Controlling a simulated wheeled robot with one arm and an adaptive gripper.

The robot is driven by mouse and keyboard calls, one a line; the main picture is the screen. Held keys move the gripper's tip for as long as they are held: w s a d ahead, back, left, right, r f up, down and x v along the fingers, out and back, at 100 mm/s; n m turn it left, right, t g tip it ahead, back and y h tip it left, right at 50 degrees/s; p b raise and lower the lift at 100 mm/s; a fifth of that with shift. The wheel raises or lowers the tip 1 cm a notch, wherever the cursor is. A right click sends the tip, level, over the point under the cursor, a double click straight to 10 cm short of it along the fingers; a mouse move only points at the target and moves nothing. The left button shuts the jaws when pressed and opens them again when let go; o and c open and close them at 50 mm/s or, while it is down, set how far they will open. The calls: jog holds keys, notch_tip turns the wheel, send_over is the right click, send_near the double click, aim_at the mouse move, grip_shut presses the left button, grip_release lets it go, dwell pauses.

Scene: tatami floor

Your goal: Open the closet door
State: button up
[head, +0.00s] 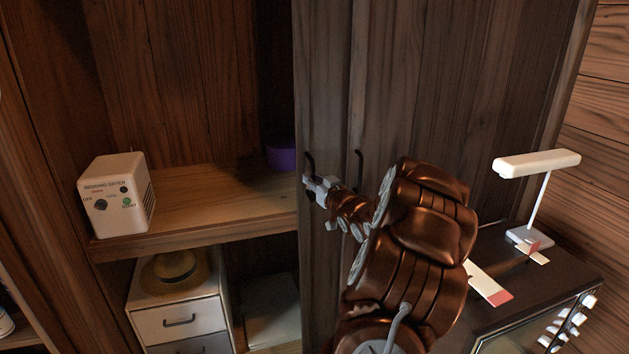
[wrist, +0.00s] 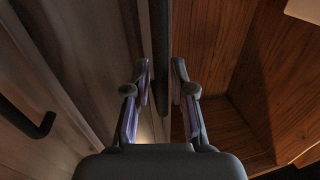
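The closet's dark wooden door panels (head: 325,70) fill the middle of the head view, and its left half stands open. Two dark handles show there: a left one (head: 310,162) near the free left edge and a right one (head: 358,168). My gripper (head: 314,188) is at the left handle. In the wrist view my gripper (wrist: 160,85) has its fingers apart, with a dark upright bar (wrist: 160,45), apparently that handle, between them. Small gaps seem to show on both sides, though contact is hard to judge. The other handle (wrist: 42,126) is at left.
In the open half, a white bedding dryer (head: 120,195) and a purple container (head: 281,154) stand on the shelf (head: 205,205). Below is a white drawer unit (head: 180,322) with a straw hat (head: 174,271). At right, a dark cabinet (head: 535,290) bears a white lamp (head: 538,164).

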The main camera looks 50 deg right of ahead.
jog(key=v, duration=1.2)
dwell(0.9)
jog(key=w+a+f+n+g+y+p, duration=0.1)
jog(key=w+a+g+p, duration=0.15)
jog(key=a+g, duration=0.45)
jog(key=w+a+f+g+y+p, duration=0.1)
jog(key=a+g+p, duration=0.15)
jog(key=a, duration=0.75)
jog(key=s+a+r+n+g+y+p, duration=0.1)
jog(key=s+a+g, duration=0.3)
jog(key=s+a, duration=0.8)
jog(key=s+a+r+n+g+y+p, duration=0.2)
jog(key=s+a+r+g+y+p, duration=0.1)
jog(key=s+a, duration=1)
jog(key=a+g+p, duration=0.1)
jog(key=a+g, duration=0.1)
jog(key=a, duration=0.1)
jog(key=shift+a, duration=0.25)
